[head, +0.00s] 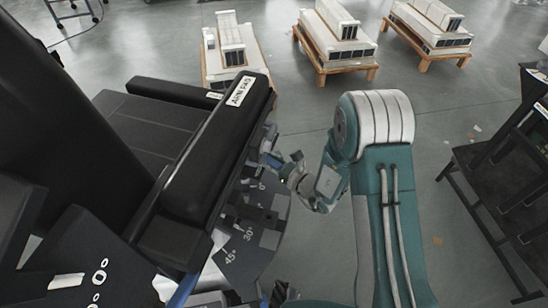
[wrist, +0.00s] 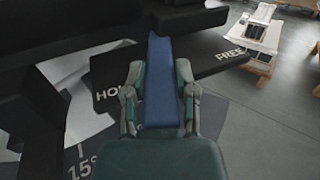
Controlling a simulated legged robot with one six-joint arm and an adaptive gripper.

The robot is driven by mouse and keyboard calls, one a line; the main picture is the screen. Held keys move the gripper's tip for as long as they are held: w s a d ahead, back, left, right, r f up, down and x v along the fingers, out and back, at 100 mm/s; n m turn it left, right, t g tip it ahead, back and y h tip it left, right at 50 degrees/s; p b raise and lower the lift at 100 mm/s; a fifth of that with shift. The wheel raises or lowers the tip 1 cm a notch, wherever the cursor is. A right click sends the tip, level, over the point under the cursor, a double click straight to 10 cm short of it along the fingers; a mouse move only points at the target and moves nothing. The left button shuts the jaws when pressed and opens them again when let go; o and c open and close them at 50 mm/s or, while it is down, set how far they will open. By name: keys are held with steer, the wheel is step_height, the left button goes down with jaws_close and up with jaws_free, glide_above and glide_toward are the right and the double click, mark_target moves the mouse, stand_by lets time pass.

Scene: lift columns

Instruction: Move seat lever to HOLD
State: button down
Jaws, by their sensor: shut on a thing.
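The seat lever is a blue bar (wrist: 161,85) in the wrist view, running up and away under the seat. My gripper (wrist: 160,115) is shut on it, with a finger on either side. The bar lies between the HOLD label (wrist: 108,92) on the left and the FREE label (wrist: 230,54) on the right. It is nearer HOLD, and only the first letters of that label show. In the head view my gripper (head: 282,163) is at the side of the black seat, below the armrest (head: 215,150); the lever is hard to make out there.
A grey angle plate (head: 248,248) with degree marks is below the armrest. White units on wooden pallets (head: 335,68) stand at the back. A dark table frame (head: 500,190) is at the right. Grey floor between is mostly open.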

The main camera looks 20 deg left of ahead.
stand_by(0.3)
steer(key=shift+c, duration=2)
jaws_free()
steer(key=shift+d, duration=0.1)
steer(key=v, duration=1.2)
